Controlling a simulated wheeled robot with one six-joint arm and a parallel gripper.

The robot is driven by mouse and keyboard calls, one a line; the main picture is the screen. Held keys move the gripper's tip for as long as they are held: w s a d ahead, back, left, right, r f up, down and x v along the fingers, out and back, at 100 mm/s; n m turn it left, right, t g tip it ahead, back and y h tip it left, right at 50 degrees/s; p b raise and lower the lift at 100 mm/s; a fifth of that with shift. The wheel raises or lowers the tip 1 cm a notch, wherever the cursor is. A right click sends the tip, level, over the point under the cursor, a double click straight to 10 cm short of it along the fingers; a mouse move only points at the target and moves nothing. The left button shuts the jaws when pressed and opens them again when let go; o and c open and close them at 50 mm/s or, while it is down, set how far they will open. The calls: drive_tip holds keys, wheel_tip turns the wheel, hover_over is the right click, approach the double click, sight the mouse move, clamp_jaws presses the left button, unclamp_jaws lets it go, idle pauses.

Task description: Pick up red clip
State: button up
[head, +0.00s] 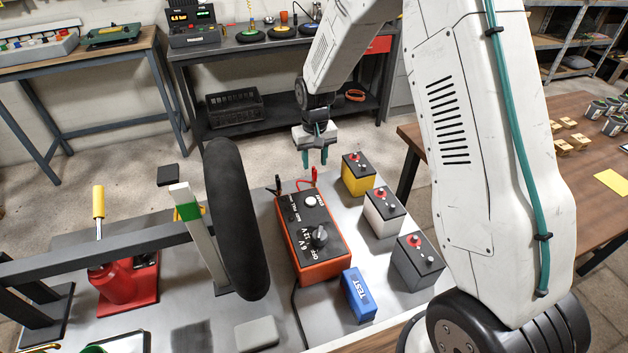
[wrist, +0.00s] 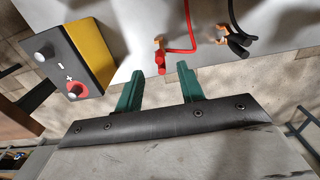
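The red clip (head: 314,175) stands at the back end of the orange charger (head: 312,250) on the grey bench; it also shows in the wrist view (wrist: 161,62) with its red cable, just beyond my fingertips. My gripper (head: 315,160) is above the bench's far edge, fingers pointing down. In the wrist view its two green fingers (wrist: 160,85) are apart with nothing between them. The red clip lies ahead of the gap, apart from the fingers as far as I can tell. The black clip (head: 279,184) is beside it, to the right in the wrist view (wrist: 238,45).
A yellow battery (head: 356,178), a white battery (head: 383,216) and a grey battery (head: 417,264) stand right of the charger. A blue TEST box (head: 358,296) is at the front. A black upright wheel (head: 235,220) stands left of the charger. Open floor lies behind the bench.

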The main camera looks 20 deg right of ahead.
sight(315, 168)
wheel_tip(315, 168, down, 4)
drive_tip(key=shift+a, duration=0.1)
clamp_jaws()
